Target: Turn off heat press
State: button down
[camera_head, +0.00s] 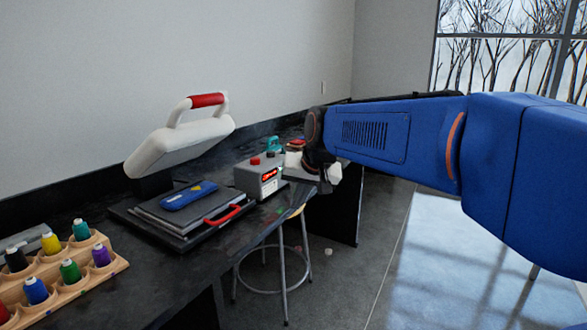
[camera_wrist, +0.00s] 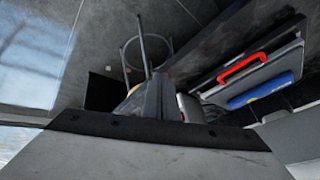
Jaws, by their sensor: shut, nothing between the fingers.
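The heat press stands open on the dark bench in the head view, its white upper platen (camera_head: 180,143) raised and tilted above a dark lower plate (camera_head: 160,215). A grey control box (camera_head: 246,180) sits to its right, with red buttons on top (camera_head: 262,157) and a lit red display on its front (camera_head: 269,175). My gripper (camera_head: 289,173) is shut and empty, just right of the box's front; I cannot tell whether it touches. In the wrist view, my gripper (camera_wrist: 154,98) partly hides a pale box edge (camera_wrist: 190,108). The press's red handle (camera_wrist: 243,67) shows there too.
A blue item (camera_head: 188,195) lies on the lower plate. A wooden rack (camera_head: 60,277) of coloured thread spools stands at the front left. A stool (camera_head: 283,265) is under the bench edge. A teal object (camera_head: 273,145) stands behind the box. Open floor lies right.

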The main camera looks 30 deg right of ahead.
jog(key=w+d+r+m, duration=0.2)
jog(key=w+d+r, duration=0.1)
jog(key=w+d, duration=0.4)
jog(key=w+d+r+m+t, duration=0.1)
jog(key=w+d+r+m, duration=0.1)
jog(key=w+d, duration=0.5)
jog(key=shift+w+r+m+h, duration=0.4)
jog(key=shift+w, duration=0.4)
jog(key=shift+d, duration=0.1)
jog(key=x, duration=0.9)
jog(key=shift+w+f, duration=0.25)
jog(key=shift+w+a, duration=0.25)
jog(key=shift+w, duration=0.25)
jog(key=shift+w+a, duration=0.3)
jog(key=shift+w, duration=0.25)
jog(key=shift+w+a+r, duration=0.15)
jog(key=shift+w+a, duration=0.25)
jog(key=shift+w, duration=0.4)
